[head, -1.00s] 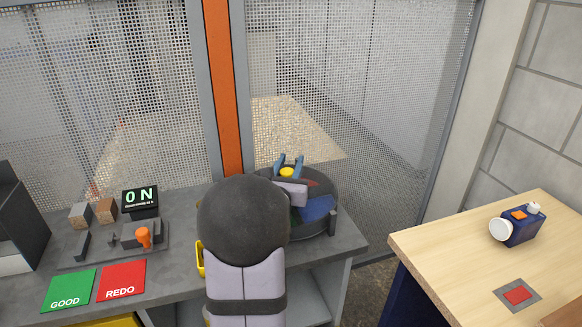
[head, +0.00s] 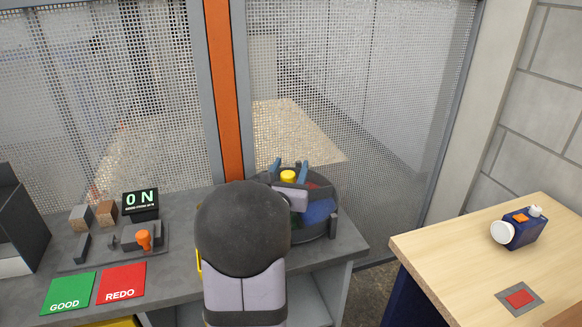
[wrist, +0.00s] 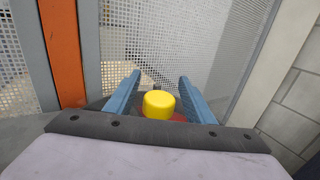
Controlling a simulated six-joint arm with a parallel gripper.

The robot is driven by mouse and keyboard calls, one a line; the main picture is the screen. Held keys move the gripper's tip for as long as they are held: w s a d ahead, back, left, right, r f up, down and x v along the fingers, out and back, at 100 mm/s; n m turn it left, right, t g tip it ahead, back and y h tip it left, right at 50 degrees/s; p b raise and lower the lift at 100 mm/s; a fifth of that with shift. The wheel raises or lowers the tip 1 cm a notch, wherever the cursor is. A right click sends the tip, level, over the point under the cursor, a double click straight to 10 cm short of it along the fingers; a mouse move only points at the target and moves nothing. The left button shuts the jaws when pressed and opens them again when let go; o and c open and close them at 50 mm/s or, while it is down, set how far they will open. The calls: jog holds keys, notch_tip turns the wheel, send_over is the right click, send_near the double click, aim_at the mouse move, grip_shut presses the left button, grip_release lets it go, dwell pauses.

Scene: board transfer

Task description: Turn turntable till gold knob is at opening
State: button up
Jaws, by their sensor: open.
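The turntable (head: 325,233) is a dark round unit at the right end of the grey bench, with red and blue parts on its top. My arm covers its left side in the head view. The yellow-gold knob (head: 288,176) stands up at its far side. In the wrist view the gold knob (wrist: 158,104) sits between my two blue fingers. My gripper (head: 289,167) is open, with a finger on each side of the knob and a visible gap at both sides. I cannot make out the opening.
A mesh fence stands behind the bench. A wooden table (head: 450,250) at right holds a blue device (head: 520,230).

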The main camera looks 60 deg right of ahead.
jog(key=shift+b+v, duration=0.5)
jog(key=shift+v, duration=2.65)
jog(key=shift+r, duration=0.1)
jog(key=w+d+r+m+g+h+p, duration=0.2)
jog(key=d+r+m+g+p, duration=0.35)
jog(key=d+r+g, duration=0.2)
jog(key=a+f+m+g+y+p, duration=0.1)
jog(key=a+f+m+g+y, duration=0.1)
jog(key=g, duration=0.1)
jog(key=w+a+f+m+g+y+p, duration=0.1)
jog(key=a+f+m+g+y, duration=0.1)
jog(key=f+g, duration=0.1)
jog(key=a+f+m+g+y+p, duration=0.2)
jog(key=g, duration=0.2)
jog(key=shift+w+a+f+m, duration=0.2)
jog(key=shift+a+f+m, duration=0.05)
jog(key=shift+f, duration=0.1)
jog(key=shift+a+f, duration=0.1)
jog(key=shift+f, duration=0.3)
jog(key=shift+p+x, duration=1.05)
jog(key=shift+x, duration=2.65)
jog(key=shift+a+f, duration=0.1)
jog(key=shift+f, duration=0.05)
jog(key=shift+c, duration=0.3)
